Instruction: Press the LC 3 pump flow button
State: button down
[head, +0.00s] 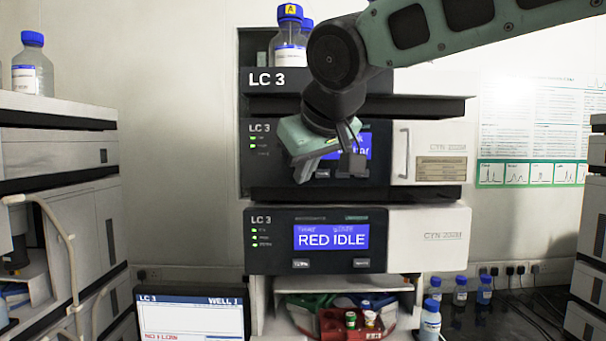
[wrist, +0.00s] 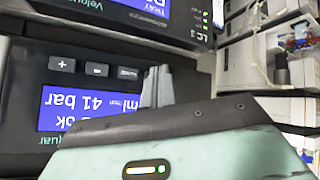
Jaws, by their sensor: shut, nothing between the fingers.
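The LC 3 pump module (head: 258,165) is the upper dark panel of the middle stack in the head view, partly hidden by my arm. Its blue display shows upside down in the wrist view (wrist: 75,108) and reads 41 bar. Beside the display is a row of buttons: a plus button (wrist: 62,64), a middle button (wrist: 97,69) and a third button (wrist: 128,73) with a label too small to read. My gripper (wrist: 157,74) is shut and empty, its fingertips close to the third button. I cannot tell whether they touch the panel.
Below the pump is another LC 3 module reading RED IDLE (head: 331,238). A shelf with bottles (head: 290,35) tops the stack. A monitor (head: 192,314) and a red vial rack (head: 350,325) stand lower down. Other instrument stacks stand left (head: 60,150) and right.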

jog(key=shift+s+b, duration=0.5)
jog(key=shift+s, duration=0.3)
jog(key=shift+s, duration=0.1)
jog(key=s+b, duration=0.2)
jog(key=s, duration=0.2)
jog(key=shift+s+a, duration=0.15)
jog(key=shift+s, duration=0.25)
dwell(0.6)
